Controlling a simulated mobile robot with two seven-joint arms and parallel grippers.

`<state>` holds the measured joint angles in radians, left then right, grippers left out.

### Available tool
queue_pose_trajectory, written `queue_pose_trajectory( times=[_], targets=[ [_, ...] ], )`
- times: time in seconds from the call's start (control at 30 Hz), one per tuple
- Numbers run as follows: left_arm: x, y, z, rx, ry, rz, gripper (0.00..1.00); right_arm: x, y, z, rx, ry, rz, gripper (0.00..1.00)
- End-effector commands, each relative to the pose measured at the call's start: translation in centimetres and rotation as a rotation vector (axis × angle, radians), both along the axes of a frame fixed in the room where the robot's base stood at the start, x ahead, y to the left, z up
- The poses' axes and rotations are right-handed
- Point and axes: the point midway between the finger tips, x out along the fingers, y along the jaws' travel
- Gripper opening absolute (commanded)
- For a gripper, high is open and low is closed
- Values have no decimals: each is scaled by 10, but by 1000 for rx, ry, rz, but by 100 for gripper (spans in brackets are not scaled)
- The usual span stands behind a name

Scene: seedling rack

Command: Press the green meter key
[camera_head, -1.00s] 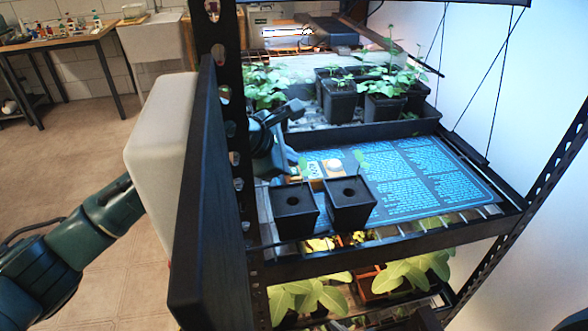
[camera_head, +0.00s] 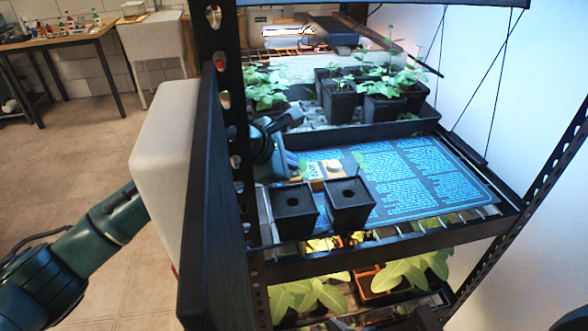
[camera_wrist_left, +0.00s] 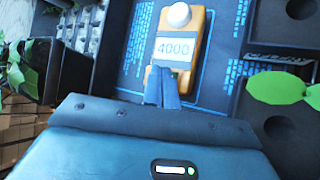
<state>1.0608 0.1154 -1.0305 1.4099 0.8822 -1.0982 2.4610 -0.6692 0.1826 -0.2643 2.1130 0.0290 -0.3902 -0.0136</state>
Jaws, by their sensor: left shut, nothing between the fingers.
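The orange meter (camera_wrist_left: 187,82) lies on a dark blue printed mat, with a white dome at one end and a display reading 4000. It also shows in the head view (camera_head: 344,173), behind two black pots. My left gripper (camera_wrist_left: 161,84) is shut and empty, its fingertips over the end of the meter beyond the display. In the head view the left gripper (camera_head: 293,161) reaches in beside the meter. Whether the fingertips touch the meter I cannot tell. My right gripper is out of view.
More potted plants (camera_head: 341,101) stand in a tray behind. The rack's dark upright (camera_head: 222,110) is close to my left arm. The mat (camera_head: 430,180) is clear to the right.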

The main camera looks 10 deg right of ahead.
Motion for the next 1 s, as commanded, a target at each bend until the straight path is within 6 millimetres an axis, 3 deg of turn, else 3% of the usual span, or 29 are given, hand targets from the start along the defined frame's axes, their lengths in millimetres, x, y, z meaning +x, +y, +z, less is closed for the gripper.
queue_pose_trajectory(
  times=[0.53,1.0],
  targets=[
    [0,0,-2,0,0,0,0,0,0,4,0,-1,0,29],
    [0,0,10,0,1,1,0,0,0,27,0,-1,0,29]
  ],
)
